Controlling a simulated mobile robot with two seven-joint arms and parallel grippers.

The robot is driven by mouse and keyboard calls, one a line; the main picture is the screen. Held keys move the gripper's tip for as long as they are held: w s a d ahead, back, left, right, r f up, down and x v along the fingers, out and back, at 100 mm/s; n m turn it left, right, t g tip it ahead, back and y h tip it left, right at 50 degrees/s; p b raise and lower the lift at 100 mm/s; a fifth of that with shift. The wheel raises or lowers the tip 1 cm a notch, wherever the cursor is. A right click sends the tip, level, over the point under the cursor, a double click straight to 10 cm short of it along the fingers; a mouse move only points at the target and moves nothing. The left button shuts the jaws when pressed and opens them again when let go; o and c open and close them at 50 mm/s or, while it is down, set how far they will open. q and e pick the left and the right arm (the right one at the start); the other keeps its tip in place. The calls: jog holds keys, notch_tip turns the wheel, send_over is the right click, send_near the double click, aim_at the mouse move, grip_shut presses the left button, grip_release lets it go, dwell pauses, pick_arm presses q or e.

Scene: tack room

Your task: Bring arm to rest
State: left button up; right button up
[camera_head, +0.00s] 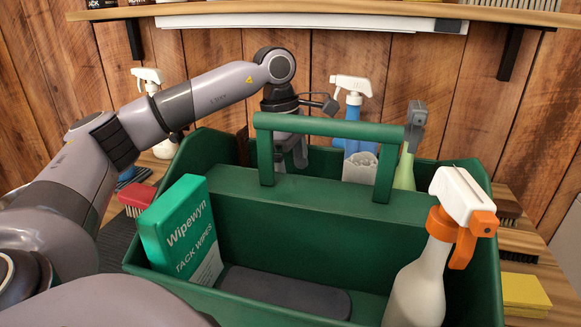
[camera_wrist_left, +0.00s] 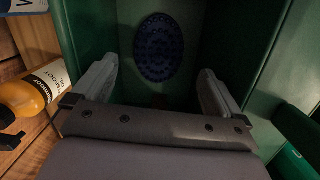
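My left arm comes in from the left in the head view and reaches over the green caddy (camera_head: 310,195). My left gripper (camera_head: 290,158) points down at the caddy's far compartment, partly hidden behind the handle (camera_head: 330,126). In the left wrist view the left gripper (camera_wrist_left: 155,80) has its fingers spread apart with nothing between them. A dark blue oval brush or comb (camera_wrist_left: 155,48) lies in the compartment below, beyond the fingertips. My right gripper is not in view.
The near compartment holds a wipes box (camera_head: 182,235), a grey pad (camera_head: 285,291) and a white-orange spray bottle (camera_head: 432,265). Other spray bottles (camera_head: 352,105) stand at the far side. A red brush (camera_head: 136,196) lies left, yellow sponges (camera_head: 524,291) right. A shelf (camera_head: 330,8) hangs above.

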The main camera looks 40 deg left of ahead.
pick_arm(q)
notch_tip(320, 180, up, 7)
jog(key=a, duration=0.1)
jog(key=shift+s+p, duration=0.25)
jog(key=shift+p, duration=0.1)
jog(key=shift+r, duration=0.1)
